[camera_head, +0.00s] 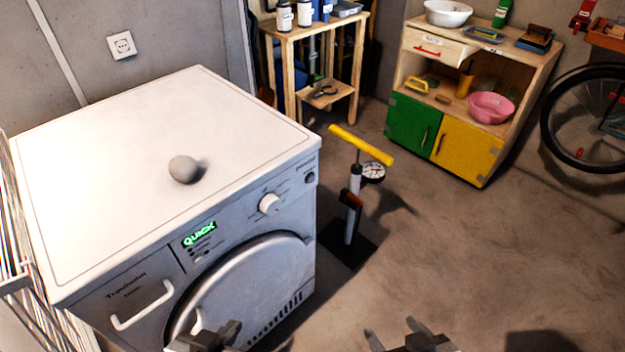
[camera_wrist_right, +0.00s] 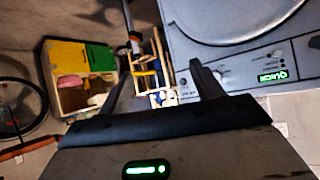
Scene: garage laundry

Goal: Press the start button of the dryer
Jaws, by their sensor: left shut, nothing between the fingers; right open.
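The white dryer (camera_head: 95,175) stands at the left in the head view, with its door and control panel facing front-right. The panel has a lit green "QUICK" display (camera_head: 199,235), a round knob (camera_head: 268,204) and a small round button (camera_head: 309,178) near its right end. The dryer front also shows in the right wrist view (camera_wrist_right: 225,55), upside down. My left gripper (camera_head: 212,334) is shut and empty, in front of the dryer door and below the panel. My right gripper (camera_head: 395,333) is open and empty, over the floor right of the dryer.
A grey rounded stone-like object (camera_head: 184,169) lies on the dryer top. A floor pump (camera_head: 352,200) with a yellow handle stands just right of the dryer. A wire rack (camera_head: 25,270) is at the left. A cabinet (camera_head: 450,65), shelf and bicycle stand behind. The right foreground floor is clear.

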